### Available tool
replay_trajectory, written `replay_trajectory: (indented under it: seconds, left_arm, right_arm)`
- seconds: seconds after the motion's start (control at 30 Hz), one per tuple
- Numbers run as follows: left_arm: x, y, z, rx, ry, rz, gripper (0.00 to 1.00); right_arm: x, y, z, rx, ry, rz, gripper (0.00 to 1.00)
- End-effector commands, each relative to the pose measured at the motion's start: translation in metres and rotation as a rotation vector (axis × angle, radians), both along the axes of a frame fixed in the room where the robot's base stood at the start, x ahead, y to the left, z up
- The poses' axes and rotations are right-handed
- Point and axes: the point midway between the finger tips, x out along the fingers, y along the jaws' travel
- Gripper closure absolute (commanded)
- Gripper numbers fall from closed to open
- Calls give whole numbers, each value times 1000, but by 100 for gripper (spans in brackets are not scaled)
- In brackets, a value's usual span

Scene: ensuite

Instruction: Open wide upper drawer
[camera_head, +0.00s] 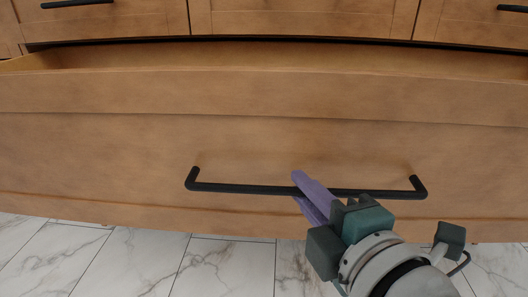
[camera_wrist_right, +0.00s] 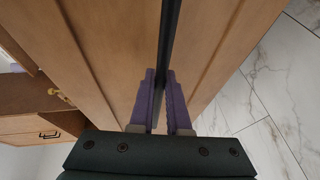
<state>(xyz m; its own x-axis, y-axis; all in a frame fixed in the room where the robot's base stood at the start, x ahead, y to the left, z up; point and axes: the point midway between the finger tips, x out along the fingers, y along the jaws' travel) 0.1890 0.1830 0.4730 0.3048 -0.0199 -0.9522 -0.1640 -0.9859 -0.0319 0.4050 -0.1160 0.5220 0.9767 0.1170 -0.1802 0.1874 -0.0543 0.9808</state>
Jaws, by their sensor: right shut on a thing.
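A wide wooden drawer (camera_head: 110,152) spans the head view, pulled part of the way out, with a gap showing behind its top edge. Its long black bar handle (camera_head: 245,189) runs across the front. My right gripper (camera_head: 304,190) is shut on the handle a little right of its middle, with purple fingers on either side of the bar. In the right wrist view the gripper (camera_wrist_right: 160,100) has the black handle (camera_wrist_right: 170,40) between its fingers, in front of the drawer front (camera_wrist_right: 115,50). The inside of the drawer is mostly hidden. My left gripper is out of view.
Other closed wooden fronts (camera_head: 300,18) with black handles (camera_head: 76,3) are above and behind the pulled drawer. White marble floor tiles (camera_head: 140,262) show clear below it. In the right wrist view, floor (camera_wrist_right: 270,110) is also clear at the right.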

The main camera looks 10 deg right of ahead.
Motion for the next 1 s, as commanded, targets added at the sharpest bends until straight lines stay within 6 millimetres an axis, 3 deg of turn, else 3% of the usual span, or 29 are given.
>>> replay_trajectory:
  seconds: [0.37,0.4,0.5,0.83,1.0]
  left_arm:
    - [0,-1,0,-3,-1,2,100]
    - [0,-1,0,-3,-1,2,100]
    - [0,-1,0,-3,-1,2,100]
    - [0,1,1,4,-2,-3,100]
    - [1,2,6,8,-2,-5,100]
  right_arm:
    - [-1,0,0,0,0,1,100]
    - [-1,0,0,0,0,1,84]
    - [-1,0,0,0,0,1,73]
    - [-5,0,0,0,1,1,73]
    - [-28,-3,5,1,4,1,73]
